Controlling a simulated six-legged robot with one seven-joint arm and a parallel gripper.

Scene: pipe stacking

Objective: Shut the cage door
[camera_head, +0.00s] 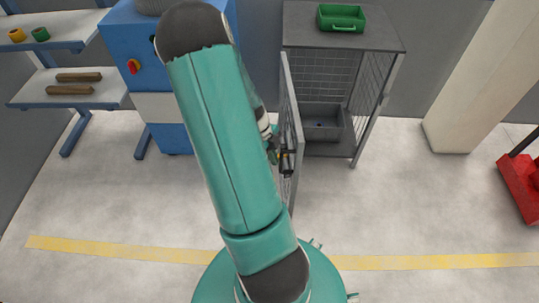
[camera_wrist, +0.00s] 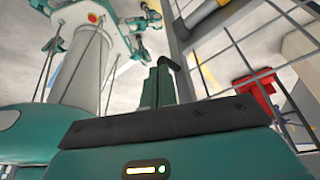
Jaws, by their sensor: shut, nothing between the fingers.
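The cage (camera_head: 377,100) is a grey metal frame with mesh sides and a dark top. Its mesh door (camera_head: 289,92) stands open, swung out toward me from the cage's left front edge. My gripper (camera_head: 287,163) is low beside the door's outer part, shut and empty. Whether it touches the mesh I cannot tell. My arm hides part of the area left of the door. In the wrist view the shut fingers (camera_wrist: 166,78) point up, and mesh with dark bars (camera_wrist: 228,45) fills the right side close by.
A green tray (camera_head: 342,18) sits on the cage top, and a grey bin (camera_head: 322,124) stands inside. A blue cabinet (camera_head: 150,60) and shelves (camera_head: 75,90) are at left. A pale column (camera_head: 465,80) and a red object (camera_head: 520,185) are at right. Floor right of the door is clear.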

